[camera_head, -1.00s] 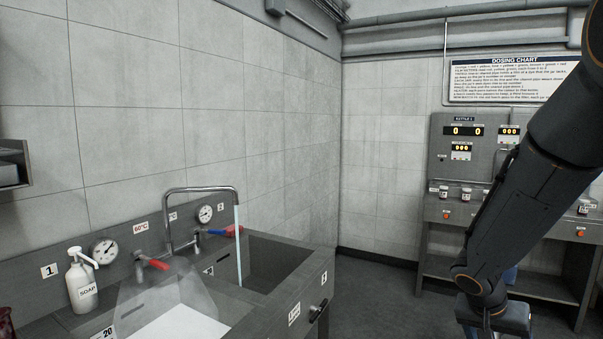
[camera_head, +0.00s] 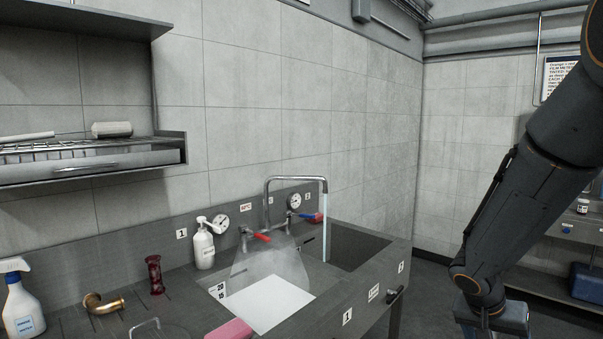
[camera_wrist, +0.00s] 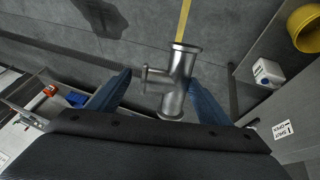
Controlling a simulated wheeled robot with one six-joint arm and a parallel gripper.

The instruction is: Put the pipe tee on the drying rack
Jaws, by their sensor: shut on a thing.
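My gripper (camera_wrist: 158,92) is in the wrist view, with its two blue fingers shut on the pipe tee (camera_wrist: 175,85). The tee is a grey metal pipe piece with flanged ends and a side branch pointing left. It is held in the air above a grey floor. The drying rack (camera_head: 70,148) appears to be the wire shelf on the wall at the upper left of the head view.
A white roll (camera_head: 112,129) and a rod (camera_head: 27,136) lie on the shelf. Below stands a sink counter with a running tap (camera_head: 296,180), a soap bottle (camera_head: 204,245), a spray bottle (camera_head: 20,300), a brass elbow (camera_head: 103,304) and a dark red piece (camera_head: 155,274).

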